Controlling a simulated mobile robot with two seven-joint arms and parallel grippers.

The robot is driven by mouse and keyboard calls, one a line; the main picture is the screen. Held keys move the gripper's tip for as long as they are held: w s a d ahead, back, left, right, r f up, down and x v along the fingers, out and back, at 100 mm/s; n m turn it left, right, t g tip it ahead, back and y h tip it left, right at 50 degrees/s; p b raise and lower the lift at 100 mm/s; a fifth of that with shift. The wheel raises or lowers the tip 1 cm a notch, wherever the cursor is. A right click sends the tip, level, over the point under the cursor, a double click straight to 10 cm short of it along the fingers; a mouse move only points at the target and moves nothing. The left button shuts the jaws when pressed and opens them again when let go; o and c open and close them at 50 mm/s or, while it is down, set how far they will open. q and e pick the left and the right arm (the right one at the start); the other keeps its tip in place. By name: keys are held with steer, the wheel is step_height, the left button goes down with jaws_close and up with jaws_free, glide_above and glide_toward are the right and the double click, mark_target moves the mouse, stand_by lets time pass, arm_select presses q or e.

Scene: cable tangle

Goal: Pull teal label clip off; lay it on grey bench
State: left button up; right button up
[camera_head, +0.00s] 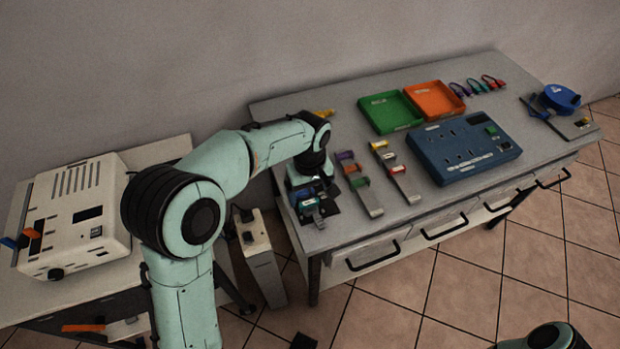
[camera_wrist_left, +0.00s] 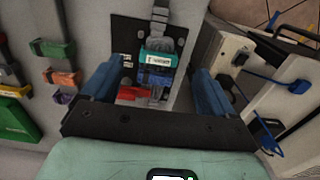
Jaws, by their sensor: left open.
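The teal label clip (camera_wrist_left: 158,57) has a white label and sits across a grey strap on a black plate (camera_wrist_left: 125,35) in the left wrist view. A blue clip (camera_wrist_left: 155,76) and a red piece (camera_wrist_left: 133,93) are just below it. My left gripper (camera_wrist_left: 158,72) is open, with one blue finger on each side of the strap and clips. No contact with the teal clip shows. In the head view my left gripper (camera_head: 308,188) hangs low over the near left corner of the grey bench (camera_head: 345,225) and partly hides the clips. My right gripper is out of view.
Two strips with coloured clips (camera_head: 358,184) (camera_head: 396,171) lie right of the gripper. Green (camera_head: 390,112) and orange (camera_head: 434,98) trays and a blue socket panel (camera_head: 463,148) stand farther right. A white power box (camera_head: 262,255) stands beside the bench. Bare bench lies between strips and panel.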

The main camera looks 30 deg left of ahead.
mark_target(310, 203)
arm_select(q)
steer(key=shift+f, duration=2.35)
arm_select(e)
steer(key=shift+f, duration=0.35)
arm_select(q)
steer(key=c, duration=1.2)
steer(key=shift+r, duration=0.1)
steer(key=shift+r, duration=0.2)
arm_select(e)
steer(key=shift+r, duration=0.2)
arm_select(q)
steer(key=shift+r+p, duration=1.65)
steer(key=shift+r, duration=0.5)
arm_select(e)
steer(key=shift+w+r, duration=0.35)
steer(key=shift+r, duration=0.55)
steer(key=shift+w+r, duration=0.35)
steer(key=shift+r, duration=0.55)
